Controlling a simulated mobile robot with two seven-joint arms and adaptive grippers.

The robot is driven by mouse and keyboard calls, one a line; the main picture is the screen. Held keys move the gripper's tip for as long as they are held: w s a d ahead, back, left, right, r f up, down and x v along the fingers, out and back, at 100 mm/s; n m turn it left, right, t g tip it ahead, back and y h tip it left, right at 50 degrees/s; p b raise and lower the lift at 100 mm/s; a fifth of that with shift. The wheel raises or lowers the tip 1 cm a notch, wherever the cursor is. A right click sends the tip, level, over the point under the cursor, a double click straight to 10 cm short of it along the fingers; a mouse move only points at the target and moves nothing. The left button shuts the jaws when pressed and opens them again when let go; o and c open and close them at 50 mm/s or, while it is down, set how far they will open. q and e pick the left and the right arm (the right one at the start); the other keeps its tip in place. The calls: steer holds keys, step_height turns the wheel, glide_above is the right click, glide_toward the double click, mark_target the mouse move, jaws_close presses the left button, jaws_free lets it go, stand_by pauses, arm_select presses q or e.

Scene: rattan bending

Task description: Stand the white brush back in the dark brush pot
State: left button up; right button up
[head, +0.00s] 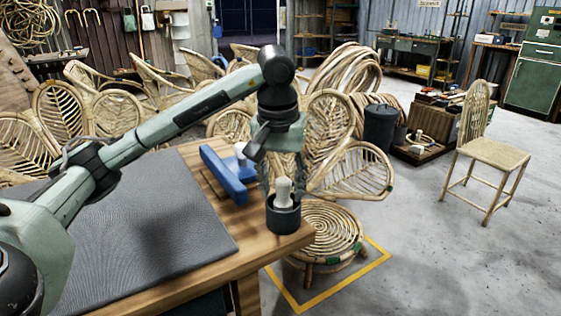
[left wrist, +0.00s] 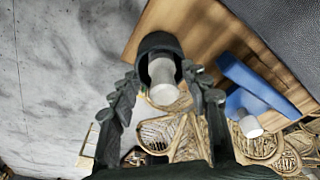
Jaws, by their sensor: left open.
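The dark brush pot (head: 283,217) stands near the right corner of the wooden table. The white brush (head: 284,192) stands upright in it, its pale upper part above the rim. In the left wrist view the brush (left wrist: 163,80) rises out of the dark pot (left wrist: 158,42) toward the camera. My left gripper (head: 273,180) is pointed down just above the pot. Its fingers (left wrist: 160,76) are open, one on each side of the brush, with gaps showing between them and it. The brush's lower end is hidden inside the pot. My right gripper is not in view.
A blue tool (head: 224,174) with a white knob lies on the table left of the pot. A dark grey mat (head: 150,245) covers much of the table (head: 265,244). A round rattan stool (head: 325,230) stands on the floor beyond the table corner, near rattan chair parts.

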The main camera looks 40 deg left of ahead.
arm_select(q)
step_height(320, 180, up, 12)
steer(key=s+p, duration=0.1)
steer(key=p, duration=0.1)
steer(key=shift+s+d+f+p, duration=0.15)
steer(key=shift+s+d+p, duration=0.2)
steer(key=shift+p, duration=0.05)
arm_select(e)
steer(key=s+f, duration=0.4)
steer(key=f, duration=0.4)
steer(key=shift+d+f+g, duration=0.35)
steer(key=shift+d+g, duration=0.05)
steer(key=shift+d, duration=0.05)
